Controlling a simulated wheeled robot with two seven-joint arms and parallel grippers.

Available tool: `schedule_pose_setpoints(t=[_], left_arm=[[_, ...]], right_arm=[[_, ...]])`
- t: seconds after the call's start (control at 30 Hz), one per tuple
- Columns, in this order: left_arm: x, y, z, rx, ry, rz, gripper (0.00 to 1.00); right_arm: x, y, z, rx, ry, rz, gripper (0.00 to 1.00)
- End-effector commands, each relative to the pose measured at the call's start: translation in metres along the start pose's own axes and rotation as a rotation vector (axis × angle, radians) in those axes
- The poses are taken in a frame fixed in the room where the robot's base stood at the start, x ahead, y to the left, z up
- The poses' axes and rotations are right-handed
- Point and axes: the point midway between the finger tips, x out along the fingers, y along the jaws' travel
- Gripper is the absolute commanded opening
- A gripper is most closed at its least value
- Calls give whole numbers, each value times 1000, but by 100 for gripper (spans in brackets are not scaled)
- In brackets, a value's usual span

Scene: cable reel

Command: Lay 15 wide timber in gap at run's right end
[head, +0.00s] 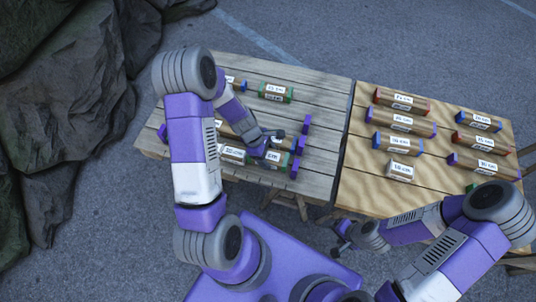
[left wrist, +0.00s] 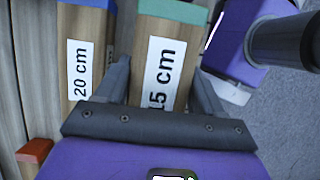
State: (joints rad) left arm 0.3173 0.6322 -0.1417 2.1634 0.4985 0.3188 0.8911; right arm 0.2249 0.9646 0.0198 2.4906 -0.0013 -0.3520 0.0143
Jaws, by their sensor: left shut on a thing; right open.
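My left gripper (head: 268,143) is shut on a 15 cm timber (head: 272,157) at the right end of the front run on the grey table. In the left wrist view the fingers (left wrist: 160,80) straddle this timber (left wrist: 165,45), which has a green end. A 20 cm timber (left wrist: 85,50) lies alongside it there, and it also shows in the head view (head: 232,153). A purple end block (head: 294,168) stands just right of the held timber. I cannot tell whether the timber rests on the table. My right gripper (head: 345,236) is open and empty in front of the tables.
The grey plank table (head: 322,95) carries more timbers, one with green ends (head: 275,93) at the back, and further purple blocks (head: 306,123). The light wood table (head: 350,180) at right holds several labelled timbers, including a short 10 cm one (head: 399,170). Rocks stand at left.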

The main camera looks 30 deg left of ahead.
Motion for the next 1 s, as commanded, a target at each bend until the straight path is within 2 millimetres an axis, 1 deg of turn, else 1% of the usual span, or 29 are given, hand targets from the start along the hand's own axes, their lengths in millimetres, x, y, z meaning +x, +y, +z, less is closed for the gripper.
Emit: schedule_pose_setpoints(t=[0.03, 0.5, 0.63, 1.0], left_arm=[[7, 0, -3, 0, 0, 0, 32], [38, 0, -16, 2, -1, 1, 32], [41, 0, -17, 2, -1, 1, 32], [41, 0, -16, 2, 0, 0, 32]], right_arm=[[7, 2, 0, 0, 0, 0, 77], [36, 14, -2, 0, 0, 0, 77], [39, 14, -2, 0, 0, 0, 77], [38, 14, -2, 0, 0, 0, 77]])
